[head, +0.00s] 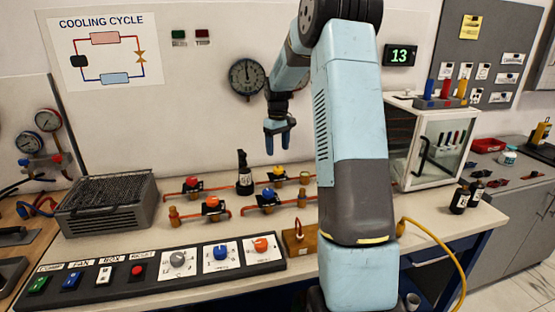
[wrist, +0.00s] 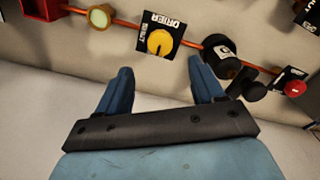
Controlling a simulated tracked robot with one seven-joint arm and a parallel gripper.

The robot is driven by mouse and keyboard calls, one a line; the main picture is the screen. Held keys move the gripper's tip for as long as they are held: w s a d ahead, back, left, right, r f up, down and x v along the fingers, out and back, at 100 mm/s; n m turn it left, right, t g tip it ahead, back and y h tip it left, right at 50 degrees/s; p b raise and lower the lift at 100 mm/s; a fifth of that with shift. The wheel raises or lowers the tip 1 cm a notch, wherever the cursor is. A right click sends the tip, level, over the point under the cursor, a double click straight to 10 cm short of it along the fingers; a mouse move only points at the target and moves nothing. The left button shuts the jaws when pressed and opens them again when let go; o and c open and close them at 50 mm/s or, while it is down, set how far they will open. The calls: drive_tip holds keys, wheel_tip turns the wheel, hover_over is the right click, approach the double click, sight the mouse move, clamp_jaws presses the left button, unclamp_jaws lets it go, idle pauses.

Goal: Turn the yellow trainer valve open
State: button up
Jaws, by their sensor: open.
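The yellow valve knob (head: 279,171) sits on a black plate on the rear copper pipe, right of a black bottle-like part, in the head view. In the wrist view the yellow knob (wrist: 159,43) shows a dark pointer mark and sits beside a white-lettered label, only partly readable. My gripper (head: 279,142) hangs above the bench, fingers down, over the rear pipe area. In the wrist view my gripper (wrist: 161,76) is open and empty, with the knob beyond the gap between its fingertips. The fingers appear apart from the knob.
A red knob (head: 192,182), an orange knob (head: 212,202) and a blue knob (head: 268,195) sit nearby. The black bottle-like part (head: 244,173) stands close left of the yellow knob. A switch panel (head: 100,290) lies in front. A glass-fronted cabinet (head: 435,145) stands right.

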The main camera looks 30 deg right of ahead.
drive_tip(key=shift+r, duration=2.7)
drive_tip(key=s+a+r+m+t, duration=0.1)
drive_tip(key=s+a+r, duration=0.5)
drive_tip(key=s, duration=0.3)
drive_tip(key=s+a+r+t, duration=0.1)
drive_tip(key=s+a+r, duration=0.45)
drive_tip(key=s, duration=0.25)
drive_tip(key=s+a+m+t, duration=0.1)
drive_tip(key=s+a, duration=0.2)
drive_tip(key=s, duration=0.8)
drive_tip(key=s+a+f+m+t, duration=0.1)
drive_tip(key=s+a+t, duration=0.1)
drive_tip(key=s, duration=0.9)
drive_tip(key=shift+s+a+f+t, duration=0.15)
drive_tip(key=shift+s+a+t, duration=0.15)
drive_tip(key=shift+a, duration=0.15)
